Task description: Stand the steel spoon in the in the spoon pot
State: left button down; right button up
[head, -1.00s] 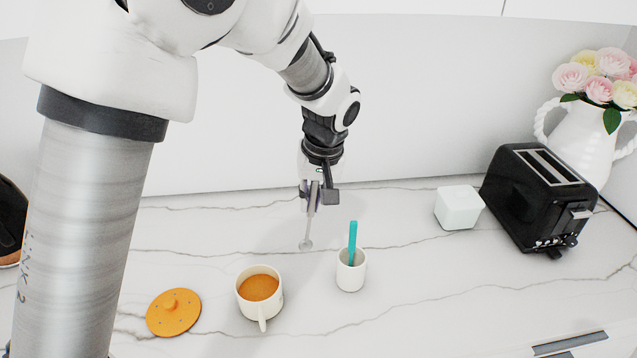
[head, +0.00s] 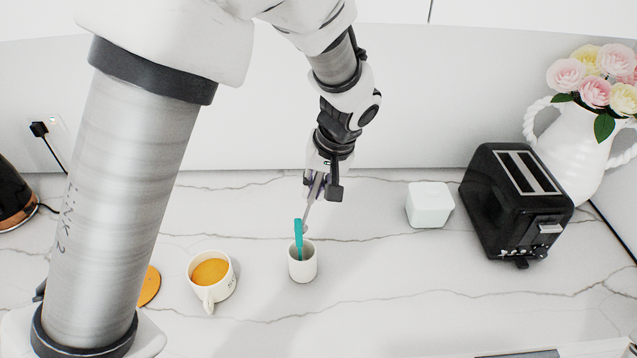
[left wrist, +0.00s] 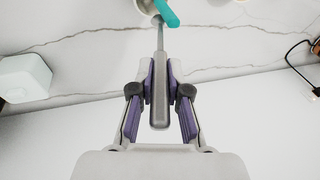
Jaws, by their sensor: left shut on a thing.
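My left gripper (head: 314,186) is shut on the steel spoon and holds it above the far side of the spoon pot. The spoon (head: 309,214) hangs bowl end down, slightly tilted. Its grey handle (left wrist: 160,105) sits between the purple-padded fingers in the left wrist view. The white spoon pot (head: 302,269) stands upright on the counter with a teal utensil (head: 299,238) leaning in it. The spoon's low end is close behind the teal utensil, partly hidden; I cannot tell whether it is inside the rim. My right gripper is not in view.
An off-white mug (head: 224,287) of orange-brown liquid stands left of the pot. An orange lid (head: 150,286) is partly hidden by my arm. A white cube (head: 430,205), a black toaster (head: 515,205) and a flower vase (head: 580,140) stand right.

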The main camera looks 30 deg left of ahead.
pick_arm(q)
jog(key=shift+s+a+f+b, duration=0.15)
jog(key=shift+f+b, duration=0.15)
jog(key=shift+f, duration=0.2)
jog(key=shift+f+b, duration=0.35)
jog(key=shift+f, duration=0.05)
notch_tip(320, 180, down, 7)
jog(key=b, duration=0.4)
jog(key=shift+w+d+b, duration=0.2)
jog(key=shift+b, duration=0.1)
jog(key=c, duration=1.1)
grip_release()
jog(key=shift+o, duration=0.2)
jog(key=shift+r, duration=0.1)
